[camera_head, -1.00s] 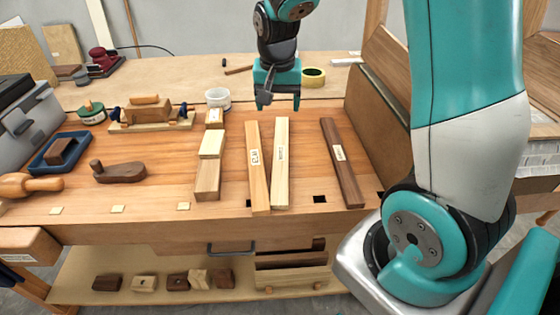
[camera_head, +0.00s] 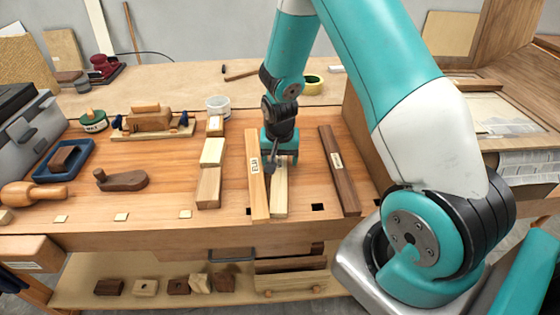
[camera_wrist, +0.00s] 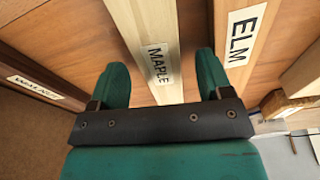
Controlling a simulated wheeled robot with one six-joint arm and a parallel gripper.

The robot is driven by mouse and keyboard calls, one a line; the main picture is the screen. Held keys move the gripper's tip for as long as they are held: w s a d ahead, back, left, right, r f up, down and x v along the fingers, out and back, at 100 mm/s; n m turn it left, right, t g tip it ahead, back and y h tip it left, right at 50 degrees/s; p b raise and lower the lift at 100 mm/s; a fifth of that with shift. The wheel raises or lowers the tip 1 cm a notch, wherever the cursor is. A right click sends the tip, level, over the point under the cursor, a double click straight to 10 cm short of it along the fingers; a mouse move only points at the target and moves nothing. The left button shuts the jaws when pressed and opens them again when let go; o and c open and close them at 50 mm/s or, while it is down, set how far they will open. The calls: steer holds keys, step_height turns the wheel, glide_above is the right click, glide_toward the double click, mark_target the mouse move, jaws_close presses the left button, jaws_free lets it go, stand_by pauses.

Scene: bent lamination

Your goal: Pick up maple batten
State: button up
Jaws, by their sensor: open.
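The maple batten is a pale, long strip (camera_head: 280,201) lying on the bench, pointing away from me. In the wrist view the maple batten (camera_wrist: 141,22) carries a white MAPLE label and runs between my two fingers. My gripper (camera_head: 280,163) is open over the batten and hides its far part in the head view. In the wrist view my gripper (camera_wrist: 162,80) has one teal finger on each side of the batten, with gaps on both sides. The elm batten (camera_head: 257,190) lies just left of the maple batten, close beside it, labelled ELM (camera_wrist: 238,42).
A dark walnut-coloured batten (camera_head: 340,175) lies to the right, with bare bench between. Pale and brown blocks (camera_head: 209,187) lie to the left. A white tub (camera_head: 218,106) and a yellow tape roll (camera_head: 311,85) stand farther back. A brown panel (camera_head: 367,146) borders the right side.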

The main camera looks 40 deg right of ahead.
steer(key=shift+f, duration=0.4)
steer(key=shift+c, duration=0.4)
steer(key=c, duration=1)
steer(key=shift+r, duration=0.1)
